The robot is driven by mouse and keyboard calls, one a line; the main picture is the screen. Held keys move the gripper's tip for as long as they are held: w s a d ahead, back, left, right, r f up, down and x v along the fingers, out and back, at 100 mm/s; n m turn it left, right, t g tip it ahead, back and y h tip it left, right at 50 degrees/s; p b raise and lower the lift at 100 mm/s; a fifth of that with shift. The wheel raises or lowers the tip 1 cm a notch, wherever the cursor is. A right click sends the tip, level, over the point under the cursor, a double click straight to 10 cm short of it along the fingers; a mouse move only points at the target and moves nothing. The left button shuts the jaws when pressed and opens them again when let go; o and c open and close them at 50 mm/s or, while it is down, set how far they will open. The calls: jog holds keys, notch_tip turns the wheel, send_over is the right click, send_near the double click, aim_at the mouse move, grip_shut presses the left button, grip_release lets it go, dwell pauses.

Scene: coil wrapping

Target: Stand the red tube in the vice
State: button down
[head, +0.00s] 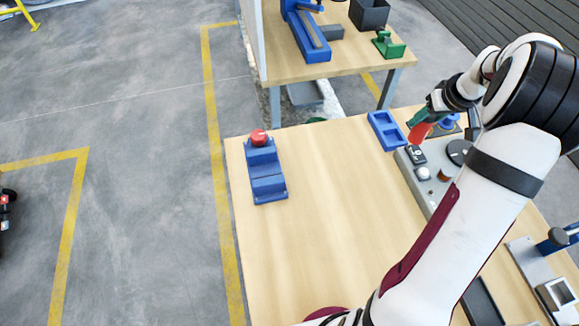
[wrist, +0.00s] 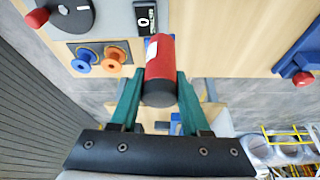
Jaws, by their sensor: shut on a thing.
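The red tube (head: 417,133) is held between the green fingers of my gripper (head: 424,119) at the right of the head view, above the far end of the grey panel. In the wrist view the tube (wrist: 161,55) has a dark end facing the camera and a pale label on its side. My gripper (wrist: 158,88) is shut on it, one finger on each side. A blue stepped block with a round red knob (head: 266,172), which looks like the vice, stands on the table's left side, well away from the tube. It also shows at the wrist view's right edge (wrist: 300,52).
A blue two-pocket tray (head: 386,130) lies left of my gripper. The grey panel (head: 423,187) carries switches and knobs. Orange (wrist: 113,60) and blue (wrist: 85,61) spools show in the wrist view. The table (head: 335,210) is clear between the blue block and the panel.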

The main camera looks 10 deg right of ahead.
jog(key=w+a+n+y, duration=0.25)
jog(key=a+n, duration=0.55)
jog(key=a, duration=0.7)
jog(key=n+g+y, duration=0.2)
jog(key=n+g, duration=0.1)
jog(key=n, duration=0.4)
send_over(266, 174)
jog(key=shift+f, duration=4.65)
jog(key=shift+f, duration=0.1)
jog(key=shift+c, duration=1.9)
grip_release()
jog(key=v, duration=1.2)
jog(key=s+a+r+m+h, duration=0.1)
jog(key=s+r+m, duration=0.1)
jog(key=s+m, duration=0.7)
jog(key=s+a+r+m+g+h, duration=0.1)
jog(key=s+m, duration=0.9)
jog(key=s, duration=1)
jog(key=shift+a+r+g, duration=0.2)
jog(key=shift+r+g, duration=0.1)
jog(key=shift+r, duration=0.2)
